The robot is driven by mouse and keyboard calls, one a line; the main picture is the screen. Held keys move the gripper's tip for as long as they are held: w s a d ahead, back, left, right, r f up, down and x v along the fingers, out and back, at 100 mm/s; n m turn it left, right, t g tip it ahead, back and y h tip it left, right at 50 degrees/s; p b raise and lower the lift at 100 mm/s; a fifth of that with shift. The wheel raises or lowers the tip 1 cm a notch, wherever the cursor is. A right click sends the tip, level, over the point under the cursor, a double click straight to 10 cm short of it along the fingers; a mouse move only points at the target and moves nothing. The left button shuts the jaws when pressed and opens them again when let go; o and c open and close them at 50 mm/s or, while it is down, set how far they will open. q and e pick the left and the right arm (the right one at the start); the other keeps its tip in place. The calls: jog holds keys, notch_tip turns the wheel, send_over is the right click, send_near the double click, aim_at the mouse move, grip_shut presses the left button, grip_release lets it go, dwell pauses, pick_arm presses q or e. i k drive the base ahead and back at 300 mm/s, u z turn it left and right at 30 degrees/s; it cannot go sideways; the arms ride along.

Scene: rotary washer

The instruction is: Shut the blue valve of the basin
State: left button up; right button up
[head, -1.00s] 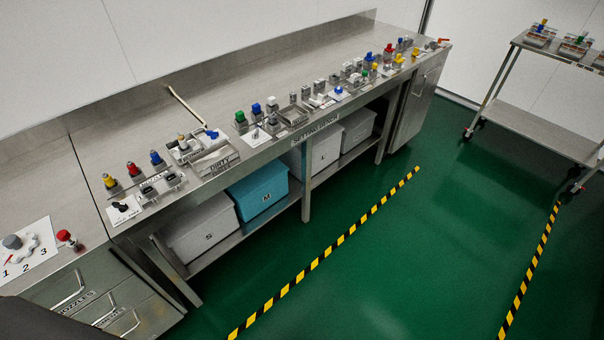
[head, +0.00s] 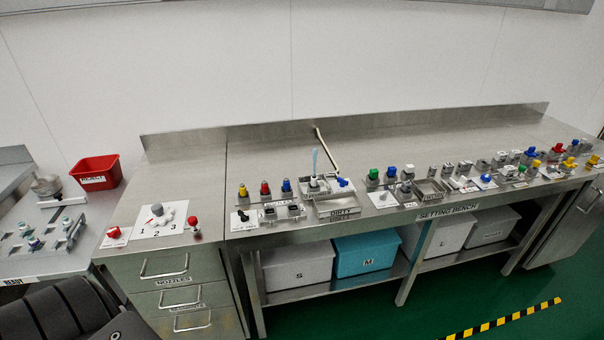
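The blue valve (head: 343,183) sits at the right side of a small metal basin unit (head: 322,194) on the long steel bench. It is small in view, and its exact handle angle is hard to tell. A pale blue upright streak (head: 315,160), like a jet of water, stands above a small fitting in the basin. A beige bent pipe (head: 326,148) rises behind the basin and leans over the bench. A tray labelled DIRTY (head: 343,211) is at its front. Neither of my grippers is in view.
Yellow, red and blue knobbed blocks (head: 265,189) stand left of the basin; green and blue ones (head: 374,175) stand right. A 1-2-3 dial plate (head: 160,222) and a red bin (head: 96,172) are further left. Drawers (head: 175,285) and crates (head: 366,254) lie below. The bench's back strip is clear.

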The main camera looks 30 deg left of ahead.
aim_at(344, 182)
jog(key=u, duration=0.95)
